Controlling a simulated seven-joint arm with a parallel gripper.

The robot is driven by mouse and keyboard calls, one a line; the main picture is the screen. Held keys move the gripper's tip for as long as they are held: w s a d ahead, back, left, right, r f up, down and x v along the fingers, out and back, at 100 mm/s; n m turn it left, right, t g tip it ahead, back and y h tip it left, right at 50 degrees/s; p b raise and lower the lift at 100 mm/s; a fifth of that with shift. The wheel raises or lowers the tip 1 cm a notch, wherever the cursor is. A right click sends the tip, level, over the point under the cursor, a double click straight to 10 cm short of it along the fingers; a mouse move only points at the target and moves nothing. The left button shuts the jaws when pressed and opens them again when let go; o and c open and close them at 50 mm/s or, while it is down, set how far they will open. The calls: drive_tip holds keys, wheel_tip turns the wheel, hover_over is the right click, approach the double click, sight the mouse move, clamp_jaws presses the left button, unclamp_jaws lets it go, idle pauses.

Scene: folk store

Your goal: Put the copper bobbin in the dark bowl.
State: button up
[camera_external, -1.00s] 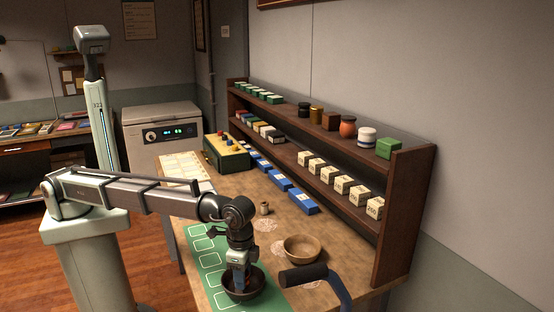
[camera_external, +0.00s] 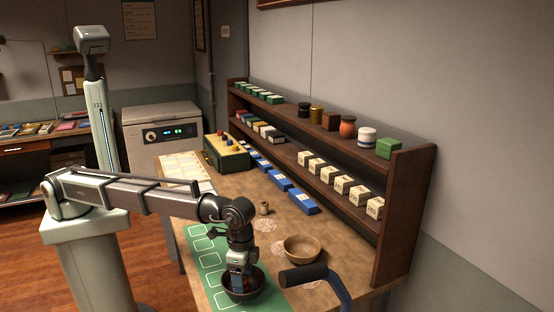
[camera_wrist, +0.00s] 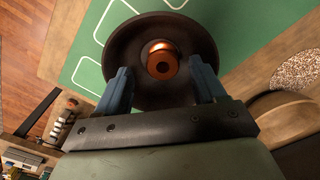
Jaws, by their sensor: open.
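The copper bobbin (camera_wrist: 162,60) lies inside the dark bowl (camera_wrist: 192,42), near its middle, in the wrist view. The bowl also shows in the external view (camera_external: 258,290), on the green mat. My gripper (camera_wrist: 160,68) is open, with one blue finger on each side of the bobbin and a visible gap to each. In the external view my gripper (camera_external: 240,268) is low over the bowl, its fingertips at or inside the rim. The bobbin cannot be made out clearly there.
A lighter wooden bowl (camera_external: 302,248) stands right of the dark bowl. A small pale spool (camera_external: 264,208) stands farther back. A dark padded handle (camera_external: 303,275) is close at the front right. Shelves (camera_external: 395,215) line the wall side. Blue boxes (camera_external: 302,202) lie before them.

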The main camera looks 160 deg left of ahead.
idle(0.3)
wheel_tip(320, 180, up, 7)
idle(0.6)
